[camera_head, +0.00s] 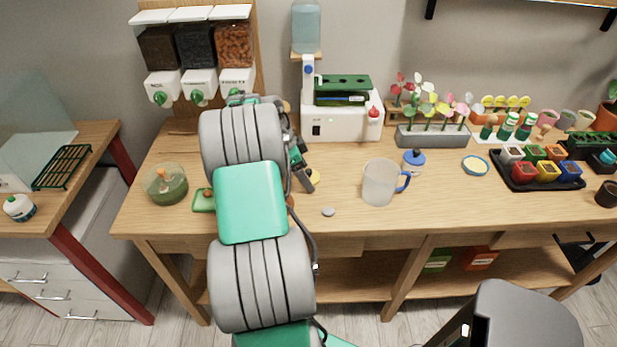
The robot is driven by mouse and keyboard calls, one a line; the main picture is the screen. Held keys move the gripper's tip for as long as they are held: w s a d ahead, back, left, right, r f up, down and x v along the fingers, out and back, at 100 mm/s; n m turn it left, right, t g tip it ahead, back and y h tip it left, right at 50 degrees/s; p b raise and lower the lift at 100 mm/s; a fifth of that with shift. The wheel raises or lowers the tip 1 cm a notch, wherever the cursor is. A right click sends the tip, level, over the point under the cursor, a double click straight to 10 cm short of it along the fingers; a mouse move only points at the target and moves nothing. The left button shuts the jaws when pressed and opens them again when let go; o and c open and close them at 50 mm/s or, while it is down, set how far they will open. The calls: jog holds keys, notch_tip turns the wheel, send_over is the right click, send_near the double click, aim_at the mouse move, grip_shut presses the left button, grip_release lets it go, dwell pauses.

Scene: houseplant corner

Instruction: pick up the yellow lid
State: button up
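A small yellow round thing (315,177), probably the yellow lid, lies on the wooden table (340,217) just right of my gripper. My gripper (307,184) is low over the table, with its dark fingers pointing down beside the yellow thing. The gripper hides part of it. I cannot tell whether the fingers touch it or whether they are open or shut. My grey and green arm reaches up from the bottom and covers the table left of the gripper.
A clear pitcher (379,183) with a blue handle and a blue-topped bottle (413,162) stand to the right. A white machine (342,120) stands behind. A glass bowl (165,185) is at left. A grey pebble (328,212) lies near the front.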

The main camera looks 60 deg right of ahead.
jog(key=c, duration=1.3)
jog(key=shift+o, duration=0.2)
